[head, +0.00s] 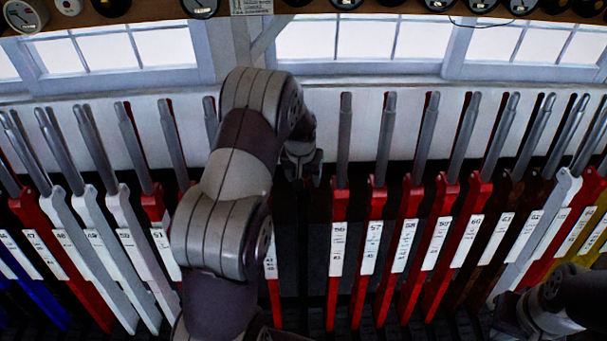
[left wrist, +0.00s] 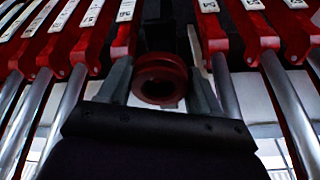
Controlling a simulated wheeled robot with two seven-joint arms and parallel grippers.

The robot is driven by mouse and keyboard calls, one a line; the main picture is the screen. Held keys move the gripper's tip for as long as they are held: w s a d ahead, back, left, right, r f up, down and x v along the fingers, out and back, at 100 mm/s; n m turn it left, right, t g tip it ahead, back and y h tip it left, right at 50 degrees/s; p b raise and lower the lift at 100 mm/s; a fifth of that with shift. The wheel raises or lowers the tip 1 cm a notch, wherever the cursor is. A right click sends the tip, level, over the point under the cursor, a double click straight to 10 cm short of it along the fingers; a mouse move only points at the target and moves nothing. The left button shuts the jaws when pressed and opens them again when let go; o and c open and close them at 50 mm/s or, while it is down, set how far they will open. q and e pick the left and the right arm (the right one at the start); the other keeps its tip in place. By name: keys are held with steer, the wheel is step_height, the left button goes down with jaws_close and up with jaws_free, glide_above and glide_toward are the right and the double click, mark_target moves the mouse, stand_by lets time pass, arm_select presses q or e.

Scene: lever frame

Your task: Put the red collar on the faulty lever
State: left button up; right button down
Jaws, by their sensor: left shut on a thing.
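The red collar (left wrist: 162,80) is a ring between the two fingers of my left gripper (left wrist: 160,92) in the left wrist view, its opening facing the camera. My left gripper is shut on it. In the head view my left gripper (head: 303,165) is partly hidden behind my arm, at a gap among the levers, and the collar cannot be made out there. A dark upright part (left wrist: 160,22) stands behind the collar in the left wrist view. I cannot tell which lever is faulty. My right gripper (head: 510,312) is at the lower right, dark and partly cut off; its opening is unclear.
A long row of levers stands close together, with red levers (head: 372,250) right of my left arm and white ones (head: 88,250) to its left. Steel handles (head: 387,135) rise above them. A shelf with round instruments (head: 200,8) runs along the top.

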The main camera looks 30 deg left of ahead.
mark_target(303, 193)
arm_select(q)
steer(key=shift+f+b, duration=1.45)
steer(key=shift+f, duration=0.75)
steer(key=o, duration=1.1)
steer(key=shift+o, duration=0.6)
steer(key=r+p, duration=0.2)
steer(key=s+r+p, duration=0.1)
steer(key=r+p, duration=0.1)
steer(key=r, duration=0.1)
steer(key=r+p, duration=0.2)
steer(key=shift+s+d+r, duration=0.2)
steer(key=shift+r, duration=0.15)
steer(key=shift+s+r+p, duration=0.2)
steer(key=shift+r+p, duration=0.15)
steer(key=shift+r, duration=0.25)
